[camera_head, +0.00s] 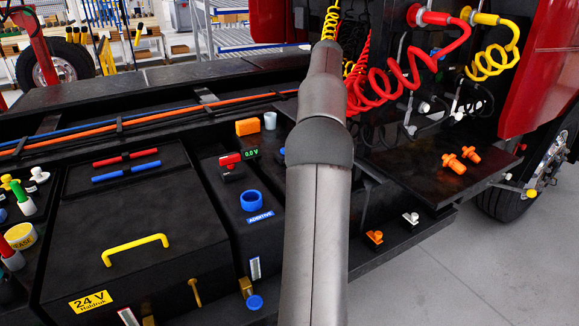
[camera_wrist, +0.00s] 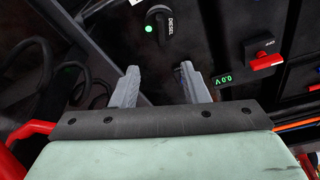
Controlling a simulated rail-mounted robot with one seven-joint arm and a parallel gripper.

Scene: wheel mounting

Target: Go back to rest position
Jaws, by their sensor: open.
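My gripper (camera_wrist: 159,86) shows in the wrist view with its two grey fingers apart and nothing between them. Beyond the fingertips is a dark panel with a black DIESEL knob (camera_wrist: 160,22) and a small green light. A red switch (camera_wrist: 265,60) and a green 0.0 V display (camera_wrist: 222,79) are to the right of the fingers. In the head view my arm reaches up the middle of the picture and its own links hide the gripper. The red switch (camera_head: 230,160) and display (camera_head: 251,153) also show there, left of my arm.
A black box with a yellow handle (camera_head: 135,248) and a blue ADDITIVE cap (camera_head: 251,200) lie left of my arm. Coiled red (camera_head: 385,92) and yellow (camera_head: 490,60) hoses hang close on the right. A wheel (camera_head: 540,175) is at far right. Grey floor (camera_head: 470,270) is clear at lower right.

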